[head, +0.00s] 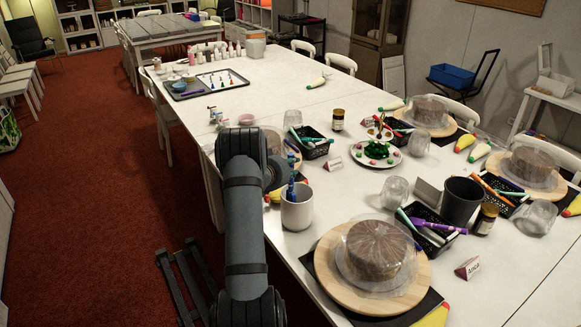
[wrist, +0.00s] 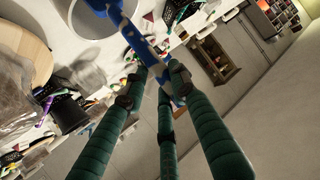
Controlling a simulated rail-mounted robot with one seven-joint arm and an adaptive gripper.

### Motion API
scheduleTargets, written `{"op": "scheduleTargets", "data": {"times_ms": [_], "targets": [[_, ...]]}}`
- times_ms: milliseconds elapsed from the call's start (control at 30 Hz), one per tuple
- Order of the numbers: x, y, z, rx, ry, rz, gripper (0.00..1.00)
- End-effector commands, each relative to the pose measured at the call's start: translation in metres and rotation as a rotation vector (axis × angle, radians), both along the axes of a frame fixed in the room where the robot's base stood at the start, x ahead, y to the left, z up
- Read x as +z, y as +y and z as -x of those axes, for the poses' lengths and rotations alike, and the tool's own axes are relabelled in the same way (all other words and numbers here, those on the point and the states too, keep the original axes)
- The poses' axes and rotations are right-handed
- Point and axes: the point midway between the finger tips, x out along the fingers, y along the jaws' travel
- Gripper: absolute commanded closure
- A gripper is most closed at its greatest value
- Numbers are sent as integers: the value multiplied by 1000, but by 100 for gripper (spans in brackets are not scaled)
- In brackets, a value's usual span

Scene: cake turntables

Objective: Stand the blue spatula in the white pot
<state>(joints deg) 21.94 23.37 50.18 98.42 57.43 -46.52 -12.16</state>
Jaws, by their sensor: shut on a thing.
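The white pot (head: 297,212) stands upright on the near part of the white table, just right of my arm. The blue spatula (head: 291,188) is upright or slightly tilted, its lower part hidden inside the pot's rim. In the wrist view the spatula (wrist: 128,32) runs between my green fingers, its blue end over the round grey mouth of the pot (wrist: 72,28). My gripper (wrist: 155,82) is shut on the spatula. In the head view my gripper is small and partly hidden by my arm, above the pot. Whether the spatula touches the pot's bottom is hidden.
A wooden turntable (head: 335,290) with a covered cake stands right of the pot. A dark cup (head: 461,200) stands farther right.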

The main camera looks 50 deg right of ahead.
Motion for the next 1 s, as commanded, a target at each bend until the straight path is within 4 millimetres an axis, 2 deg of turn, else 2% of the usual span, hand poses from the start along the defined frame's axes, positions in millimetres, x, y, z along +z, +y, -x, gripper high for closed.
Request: {"op": "scheduleTargets", "data": {"times_ms": [133, 467, 500, 833, 1000], "targets": [[-9, 0, -1, 1, -1, 1, 100], [-9, 0, -1, 1, -1, 1, 100], [-9, 0, -1, 1, -1, 1, 72], [-9, 0, -1, 1, -1, 1, 53], [-10, 0, 0, 1, -1, 1, 52]]}}
